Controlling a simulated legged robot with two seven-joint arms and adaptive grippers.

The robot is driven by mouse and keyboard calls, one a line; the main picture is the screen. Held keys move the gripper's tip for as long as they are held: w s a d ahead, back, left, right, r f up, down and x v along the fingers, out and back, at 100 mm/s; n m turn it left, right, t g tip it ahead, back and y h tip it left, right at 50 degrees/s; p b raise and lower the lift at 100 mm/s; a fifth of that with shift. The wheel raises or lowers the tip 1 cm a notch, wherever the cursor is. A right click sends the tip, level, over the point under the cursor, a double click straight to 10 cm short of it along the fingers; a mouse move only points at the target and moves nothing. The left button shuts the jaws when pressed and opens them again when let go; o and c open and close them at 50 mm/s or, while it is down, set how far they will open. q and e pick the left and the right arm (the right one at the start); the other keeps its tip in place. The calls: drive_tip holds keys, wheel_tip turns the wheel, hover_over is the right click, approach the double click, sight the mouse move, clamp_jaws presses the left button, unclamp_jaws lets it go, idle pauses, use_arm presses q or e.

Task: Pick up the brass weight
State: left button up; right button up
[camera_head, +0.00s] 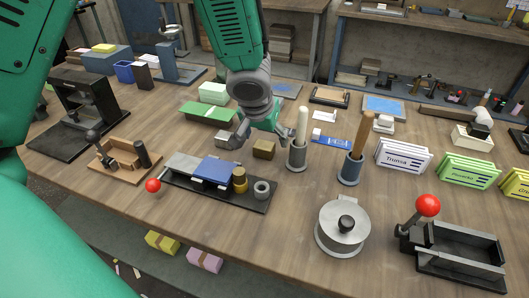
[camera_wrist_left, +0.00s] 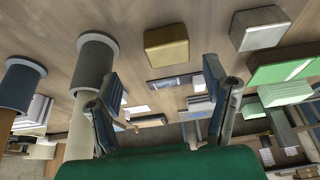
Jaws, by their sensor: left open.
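A brass-coloured block (camera_head: 264,149) with rounded edges lies on the wooden table, and a grey block (camera_head: 228,140) lies to its left. In the left wrist view the brass block (camera_wrist_left: 166,48) is beyond the fingertips, roughly between them, with the grey block (camera_wrist_left: 259,28) to its right. A round brass piece (camera_head: 240,181) stands on a black tray nearer the front. My left gripper (camera_head: 260,131) is open and empty, just behind and above the brass block. It also shows in the left wrist view (camera_wrist_left: 160,74). My right gripper is not in view.
The black tray (camera_head: 225,192) with a blue block is in front. A green box (camera_head: 208,113) is behind left.

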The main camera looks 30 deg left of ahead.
sight(266, 145)
use_arm(q)
drive_tip(key=shift+d+f, duration=0.15)
drive_tip(key=shift+f, duration=0.05)
drive_tip(key=shift+w+f, duration=0.1)
drive_tip(key=shift+f, duration=0.25)
drive_tip(key=f, duration=0.1)
drive_tip(key=w+a+f+b, duration=0.1)
drive_tip(key=a+f, duration=0.1)
drive_tip(key=shift+w+f, duration=0.25)
drive_tip(key=shift+f, duration=0.1)
drive_tip(key=shift+w+a+f+b, duration=0.1)
drive_tip(key=shift+a+f+b, duration=0.1)
drive_tip(key=shift+b, duration=0.1)
drive_tip(key=shift+d+r, duration=0.1)
drive_tip(key=shift+d, duration=0.05)
drive_tip(key=shift+c, duration=1.3)
drive_tip(key=shift+d+r, duration=0.1)
drive_tip(key=shift+d, duration=0.3)
drive_tip(key=c, duration=1.3)
clamp_jaws()
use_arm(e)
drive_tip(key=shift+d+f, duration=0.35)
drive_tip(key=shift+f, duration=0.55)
